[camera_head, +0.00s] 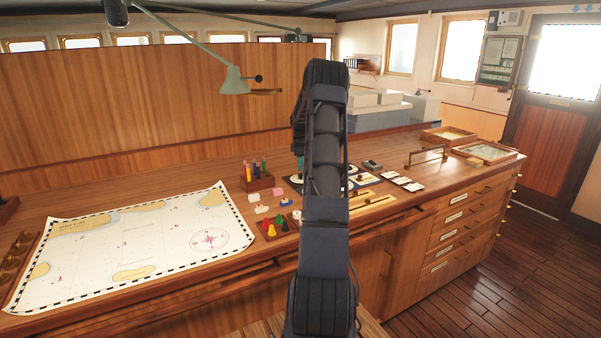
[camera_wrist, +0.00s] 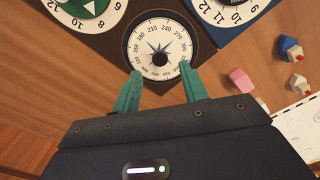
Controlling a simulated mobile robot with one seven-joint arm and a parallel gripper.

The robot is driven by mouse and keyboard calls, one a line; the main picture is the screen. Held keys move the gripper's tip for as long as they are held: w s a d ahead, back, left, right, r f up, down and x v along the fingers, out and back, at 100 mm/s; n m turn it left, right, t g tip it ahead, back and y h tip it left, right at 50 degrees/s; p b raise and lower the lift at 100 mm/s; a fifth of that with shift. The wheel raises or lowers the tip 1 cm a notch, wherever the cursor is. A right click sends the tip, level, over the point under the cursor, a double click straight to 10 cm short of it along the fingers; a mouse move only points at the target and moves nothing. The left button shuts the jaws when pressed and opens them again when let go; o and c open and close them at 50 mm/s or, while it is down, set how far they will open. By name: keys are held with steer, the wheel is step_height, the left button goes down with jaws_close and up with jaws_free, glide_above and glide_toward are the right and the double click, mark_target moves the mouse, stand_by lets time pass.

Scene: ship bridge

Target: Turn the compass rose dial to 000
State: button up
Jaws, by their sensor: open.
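The compass rose dial (camera_wrist: 160,29) shows in the wrist view as a white round face on a dark base, with degree numbers around its rim. A dark star-shaped rose and a round black knob (camera_wrist: 160,59) are at its centre. My gripper (camera_wrist: 160,69) is open, with its teal fingertips at the near left and near right of the dial and the knob between them. I cannot tell whether the fingers touch the face. In the head view my arm covers most of the dial area.
A green-centred dial (camera_wrist: 90,8) and a blue-based dial (camera_wrist: 228,8) sit close beside it. Small pink (camera_wrist: 240,80) and blue (camera_wrist: 290,44) house-like pieces lie to the right. In the head view, a chart (camera_head: 130,240) covers the desk's left; a pen holder (camera_head: 257,181) stands nearby.

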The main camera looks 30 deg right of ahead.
mark_target(300, 174)
steer(key=shift+f, duration=2)
jaws_close()
